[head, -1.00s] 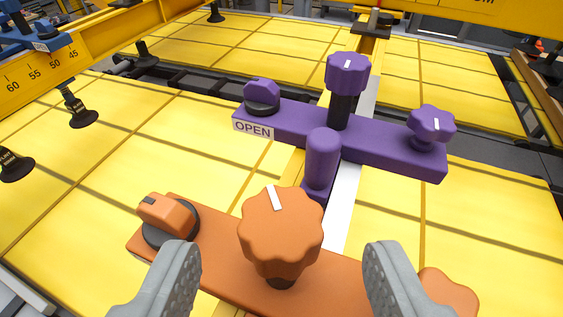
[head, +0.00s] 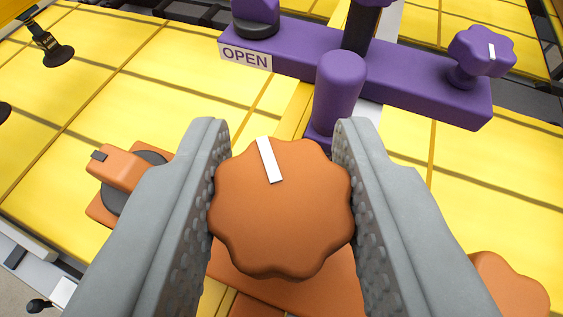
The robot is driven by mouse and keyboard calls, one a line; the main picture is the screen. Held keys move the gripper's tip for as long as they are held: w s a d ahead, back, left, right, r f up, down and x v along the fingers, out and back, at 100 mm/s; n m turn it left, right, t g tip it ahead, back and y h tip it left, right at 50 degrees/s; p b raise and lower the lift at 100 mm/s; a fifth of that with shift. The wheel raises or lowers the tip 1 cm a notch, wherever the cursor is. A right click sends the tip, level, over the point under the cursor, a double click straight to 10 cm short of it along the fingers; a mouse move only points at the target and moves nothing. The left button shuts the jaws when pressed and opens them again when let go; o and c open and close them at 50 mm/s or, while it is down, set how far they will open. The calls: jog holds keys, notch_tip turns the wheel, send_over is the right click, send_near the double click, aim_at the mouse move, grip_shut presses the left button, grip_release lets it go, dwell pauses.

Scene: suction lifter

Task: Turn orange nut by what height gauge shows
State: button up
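The orange nut (head: 282,222) is a large scalloped knob with a white mark on top, pointing away from me and slightly left. It sits above an orange bar (head: 240,303). My gripper (head: 282,150) has one grey finger on each side of the nut. Both inner pads appear to touch its rim, and the fingertips reach past it. No height gauge reading is visible in the current view.
An orange selector knob (head: 122,168) is left of my gripper, and a smaller orange knob (head: 510,285) is at right. Beyond stands a purple bar (head: 420,92) with an OPEN label (head: 246,56), a rounded purple post (head: 337,90) and a purple knob (head: 482,52). Yellow panels (head: 120,95) lie below.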

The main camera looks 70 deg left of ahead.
jog(key=shift+r+m+t, duration=0.1)
jog(key=shift+m+t, duration=0.2)
jog(key=m+t+h, duration=0.2)
jog(key=m+t, duration=0.1)
jog(key=shift+s+t, duration=0.1)
jog(key=shift+t, duration=0.2)
jog(key=shift+m+t+h, duration=1.5)
jog(key=shift+m, duration=0.4)
jog(key=o, duration=1)
jog(key=shift+d, duration=0.1)
jog(key=v, duration=1.7)
jog(key=shift+r, duration=0.1)
